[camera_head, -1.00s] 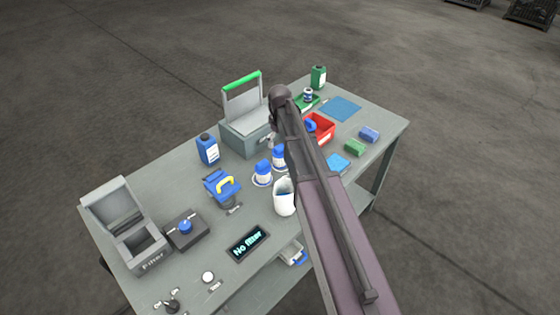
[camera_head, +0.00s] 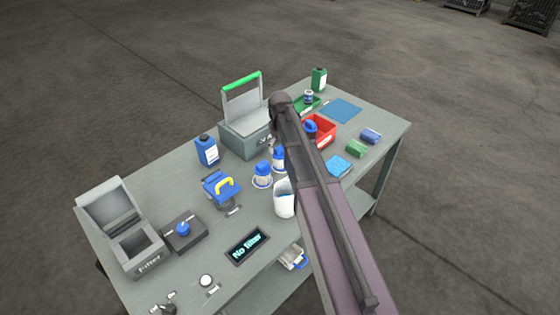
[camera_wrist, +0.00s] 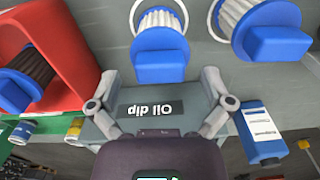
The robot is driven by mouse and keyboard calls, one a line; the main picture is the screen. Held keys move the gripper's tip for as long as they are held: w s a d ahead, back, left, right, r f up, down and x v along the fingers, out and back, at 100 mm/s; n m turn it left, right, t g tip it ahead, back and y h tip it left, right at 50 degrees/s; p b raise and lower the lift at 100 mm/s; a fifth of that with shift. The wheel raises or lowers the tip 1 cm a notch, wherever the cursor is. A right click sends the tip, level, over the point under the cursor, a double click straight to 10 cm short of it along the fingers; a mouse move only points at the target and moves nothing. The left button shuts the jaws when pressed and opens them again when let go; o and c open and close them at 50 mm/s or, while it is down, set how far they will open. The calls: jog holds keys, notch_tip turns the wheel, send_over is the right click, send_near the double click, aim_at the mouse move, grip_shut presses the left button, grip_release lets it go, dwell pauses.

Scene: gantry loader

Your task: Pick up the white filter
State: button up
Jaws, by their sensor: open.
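Two white pleated filters with blue caps stand side by side on the table. In the wrist view, one white filter (camera_wrist: 161,20) is straight ahead, just beyond my gripper (camera_wrist: 160,88), and the other (camera_wrist: 236,14) is to its right. In the head view they show as one filter (camera_head: 263,182) and a second (camera_head: 279,166) beside my arm. My gripper is open, its fingers spread with nothing between them, over the grey "Oil dip" box (camera_wrist: 150,108).
A red bin (camera_wrist: 75,75) holding a dark filter with a blue cap is at the left. A blue bottle (camera_wrist: 258,130) stands at the right.

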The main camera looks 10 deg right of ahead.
jog(key=shift+f+b, duration=1.5)
jog(key=shift+f, duration=0.3)
jog(key=c, duration=0.9)
